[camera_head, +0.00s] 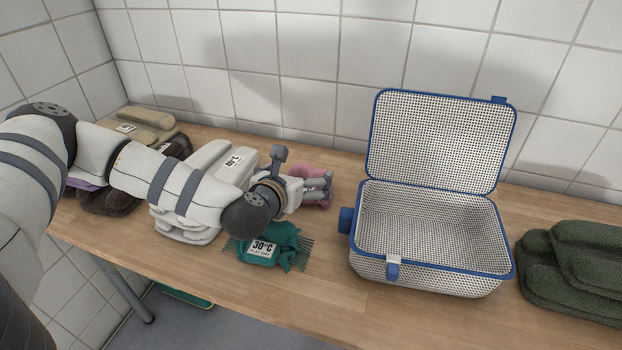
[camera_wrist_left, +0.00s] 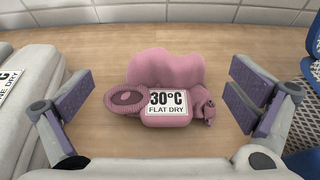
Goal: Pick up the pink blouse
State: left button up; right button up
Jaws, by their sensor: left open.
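The pink blouse (camera_head: 308,170) lies folded on the wooden table, partly hidden behind my left gripper (camera_head: 322,186) in the head view. In the left wrist view the pink blouse (camera_wrist_left: 165,70) is fully visible, with a "30°C FLAT DRY" label (camera_wrist_left: 168,103) on its near side. My left gripper (camera_wrist_left: 162,88) is open, one finger to each side of the blouse in that view, with clear gaps and no contact visible. My right gripper is not in view.
A teal garment (camera_head: 270,246) with a 30°C label lies in front of my left gripper. White folded laundry (camera_head: 184,228) is to the left. An open blue-rimmed mesh basket (camera_head: 430,275) stands to the right, and dark green laundry (camera_head: 575,265) beyond it. Tiled wall (camera_head: 300,60) behind.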

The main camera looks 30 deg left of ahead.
aim_at(312, 168)
pick_arm(q)
jog(key=x, duration=0.7)
jog(key=shift+w+d+f+b, duration=0.25)
jog(key=shift+d+f+b, duration=0.05)
jog(key=shift+f, duration=0.05)
jog(key=shift+r, duration=0.1)
jog(key=c, duration=1.2)
